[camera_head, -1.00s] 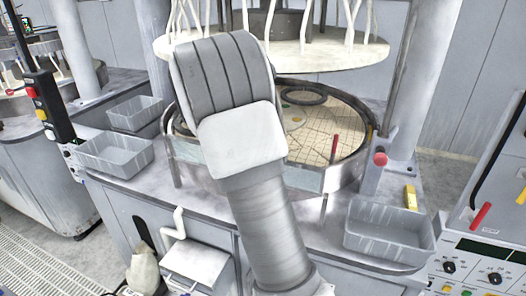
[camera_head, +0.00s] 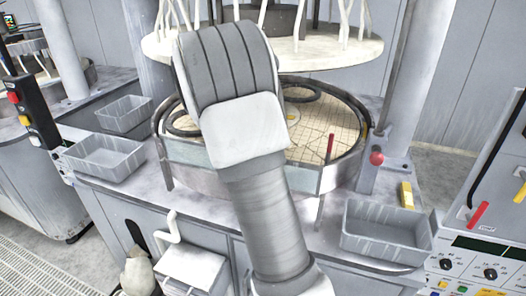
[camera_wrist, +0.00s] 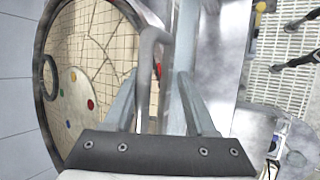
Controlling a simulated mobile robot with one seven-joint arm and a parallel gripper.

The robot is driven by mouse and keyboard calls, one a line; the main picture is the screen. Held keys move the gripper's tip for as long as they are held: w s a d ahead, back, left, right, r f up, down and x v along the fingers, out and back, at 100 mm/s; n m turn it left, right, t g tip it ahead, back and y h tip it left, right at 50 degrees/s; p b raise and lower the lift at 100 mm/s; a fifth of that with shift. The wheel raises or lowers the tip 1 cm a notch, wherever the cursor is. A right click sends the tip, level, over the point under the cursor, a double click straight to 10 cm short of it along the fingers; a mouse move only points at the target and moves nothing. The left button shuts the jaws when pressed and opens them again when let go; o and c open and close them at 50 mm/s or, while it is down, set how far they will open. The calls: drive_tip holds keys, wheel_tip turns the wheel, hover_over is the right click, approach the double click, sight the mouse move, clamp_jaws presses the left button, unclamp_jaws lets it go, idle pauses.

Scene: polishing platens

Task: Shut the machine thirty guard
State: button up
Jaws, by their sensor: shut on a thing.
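The machine has a round platen (camera_head: 318,119) with a tan grid surface. A curved grey guard band (camera_head: 305,181) runs round its front, with a red upright handle (camera_head: 331,148) at the right. My arm crosses the middle of the head view and hides my gripper and part of the guard there. In the wrist view my gripper (camera_wrist: 158,82) has its fingers on either side of a grey bent bar (camera_wrist: 151,45), which appears to be part of the guard, and is shut on it. The tiled platen (camera_wrist: 92,50) lies to the left of the bar.
A white upper plate (camera_head: 330,52) hangs above the platen. Grey bins stand at the left (camera_head: 104,158) and right (camera_head: 385,234) of the bench. A red knob (camera_head: 376,158) and a yellow block (camera_head: 407,195) are at the right. A control panel (camera_head: 485,262) fills the lower right corner.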

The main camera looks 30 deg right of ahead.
drive_tip(key=shift+f, duration=0.2)
drive_tip(key=shift+r, duration=0.15)
drive_tip(key=shift+w+a+r, duration=0.1)
drive_tip(key=shift+a+r, duration=0.1)
idle(0.5)
drive_tip(key=b+v, duration=0.1)
drive_tip(key=v, duration=1.6)
drive_tip(key=shift+r, duration=0.1)
drive_tip(key=s+a+f+m+t+y+b, duration=0.1)
drive_tip(key=s+a, duration=0.3)
drive_tip(key=s, duration=0.4)
drive_tip(key=s+a+f+m+t+y, duration=0.2)
drive_tip(key=s+a+f+m+y, duration=0.1)
drive_tip(key=s, duration=0.6)
drive_tip(key=s+a+f+m+t+y+b, duration=0.1)
drive_tip(key=s+a+f+m+t+y, duration=0.1)
drive_tip(key=s+a, duration=0.3)
drive_tip(key=s+f+y, duration=0.1)
drive_tip(key=s, duration=0.2)
drive_tip(key=shift+s+a+t+y+b, duration=0.3)
drive_tip(key=shift+s+y, duration=0.05)
drive_tip(key=shift+y, duration=0.05)
